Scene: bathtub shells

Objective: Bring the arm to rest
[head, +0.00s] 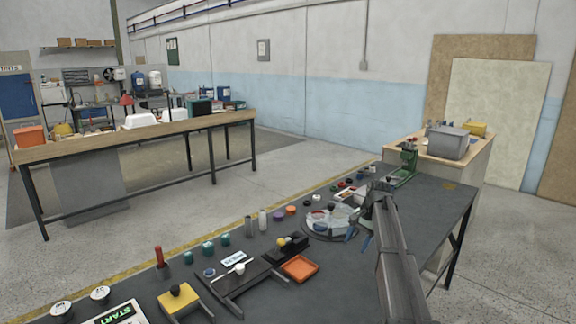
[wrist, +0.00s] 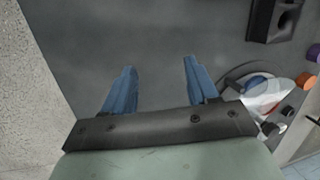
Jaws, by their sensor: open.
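My gripper (wrist: 158,78) shows in the wrist view with its two blue fingers spread apart and nothing between them. Bare dark grey tabletop lies beyond the fingertips. In the head view my arm reaches over the right part of the dark workbench (head: 330,275). My gripper is mostly hidden behind the arm there, close to a round clear dish (head: 331,236). In the wrist view the dish (wrist: 265,88) lies to the right of the fingers, apart from them.
An orange tray (head: 300,268), a black stand (head: 240,282) and a yellow block (head: 178,298) stand on the bench's front left. Several small coloured pieces line the back edge. A green device (head: 405,165) stands at the far end. The bench's right side is mostly bare.

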